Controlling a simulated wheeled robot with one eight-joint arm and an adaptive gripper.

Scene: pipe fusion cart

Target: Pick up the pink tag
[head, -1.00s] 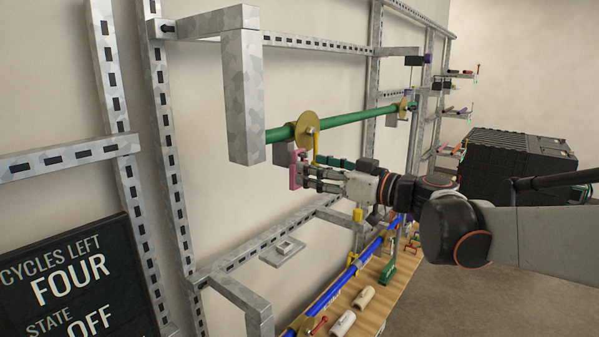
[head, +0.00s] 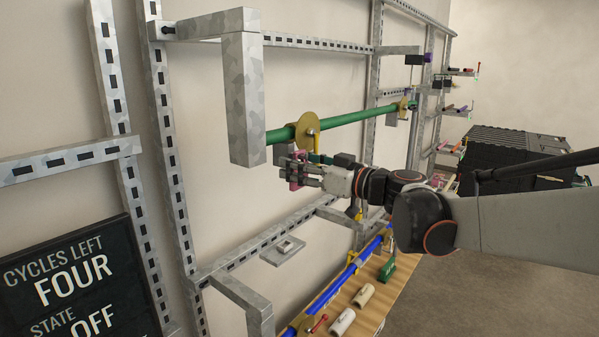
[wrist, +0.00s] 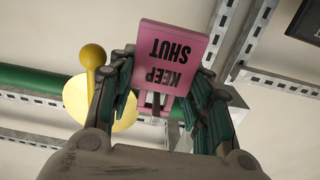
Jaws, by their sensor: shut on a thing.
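The pink tag (wrist: 172,55) reads "KEEP SHUT", upside down in the wrist view, and sits between the fingers of my gripper (wrist: 160,105). In the head view the pink tag (head: 294,184) is mostly hidden by my gripper (head: 300,172), which is shut on it just below the green pipe (head: 360,117). A yellow disc with a handle (head: 307,129) is on the green pipe above my gripper. The wrist view shows the yellow disc (wrist: 78,103) left of the tag. I cannot tell whether the tag still touches anything besides my fingers.
A grey bracket post (head: 246,100) stands left of my gripper. A slotted wall frame (head: 165,150) is behind. Below is a wooden bench (head: 385,298) with a blue pipe (head: 340,283) and pale cylinders (head: 363,296). Black crates (head: 500,150) stand at the right.

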